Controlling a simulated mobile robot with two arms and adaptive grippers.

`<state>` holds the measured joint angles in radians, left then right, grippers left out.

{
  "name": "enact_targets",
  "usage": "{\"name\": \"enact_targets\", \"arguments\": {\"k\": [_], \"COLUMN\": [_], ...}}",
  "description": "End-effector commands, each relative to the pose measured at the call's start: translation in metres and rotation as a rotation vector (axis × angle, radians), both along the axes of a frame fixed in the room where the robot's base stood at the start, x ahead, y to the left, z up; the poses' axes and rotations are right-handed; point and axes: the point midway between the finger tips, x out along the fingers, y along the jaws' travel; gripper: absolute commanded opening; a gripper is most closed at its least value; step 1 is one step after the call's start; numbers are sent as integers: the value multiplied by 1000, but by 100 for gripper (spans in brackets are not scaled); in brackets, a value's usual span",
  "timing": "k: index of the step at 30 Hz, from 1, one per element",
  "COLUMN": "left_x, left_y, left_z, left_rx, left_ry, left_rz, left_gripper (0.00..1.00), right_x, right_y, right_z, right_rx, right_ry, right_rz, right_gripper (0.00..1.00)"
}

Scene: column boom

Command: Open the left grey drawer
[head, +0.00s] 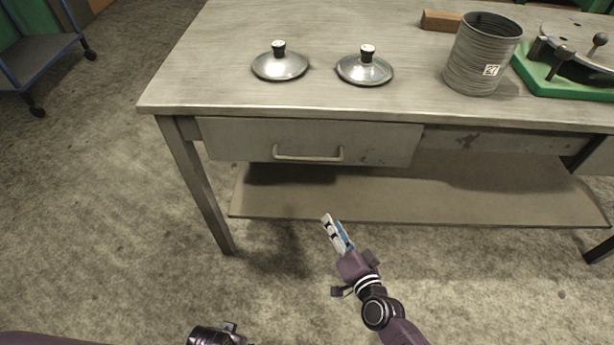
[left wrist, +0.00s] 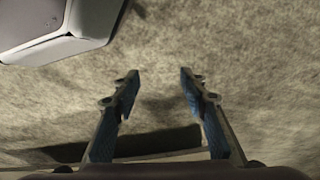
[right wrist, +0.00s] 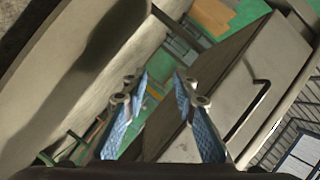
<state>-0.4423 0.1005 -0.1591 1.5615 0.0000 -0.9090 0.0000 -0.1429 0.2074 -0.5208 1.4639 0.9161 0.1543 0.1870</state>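The grey drawer (head: 310,142) is under the left part of the worktop and looks closed. Its bar handle (head: 308,154) is on the middle of its front. In the right wrist view the drawer front (right wrist: 270,80) and its dark-edged handle (right wrist: 250,108) show tilted, right of the fingers. My right gripper (head: 335,228) is in front of and below the drawer, apart from the handle. Its fingers are open and empty in the right wrist view (right wrist: 160,88). My left gripper (left wrist: 158,85) is open and empty above the floor; in the head view only part of its arm shows at the bottom edge.
The worktop (head: 220,60) carries two metal lids (head: 280,66) (head: 365,70), a grey can (head: 482,55), a wooden block (head: 441,20) and a green-based device (head: 565,80). A lower shelf (head: 420,195) runs below the drawer. A blue-framed cart (head: 40,55) stands far left. Floor in front is clear.

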Motion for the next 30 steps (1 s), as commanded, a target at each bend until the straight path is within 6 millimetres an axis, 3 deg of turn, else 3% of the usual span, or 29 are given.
{"name": "enact_targets", "arguments": {"k": [1, 3, 6, 10, 16, 30], "left_x": [10, 20, 27, 30, 31, 31], "left_y": [-1, -2, -3, -3, -3, -4], "left_z": [-3, 10, 28, 46, 54, 48], "left_rx": [-2, -3, -4, -5, -4, -5], "left_ry": [-16, -29, -41, -49, -50, -50], "left_rz": [2, 4, 6, 9, 9, 8], "left_gripper": [40, 40, 40, 40, 40, 40], "right_x": [10, 17, 17, 13, 19, 78], "right_y": [13, 26, 37, 44, 49, 74], "right_z": [22, 62, 108, 144, 163, 174], "right_rx": [115, 266, 445, 595, 657, 652], "right_ry": [-54, -101, -140, -154, -158, -156], "right_rz": [-8, -16, -16, -11, -9, -9], "right_gripper": [26, 26, 26, 26, 26, 26]}}
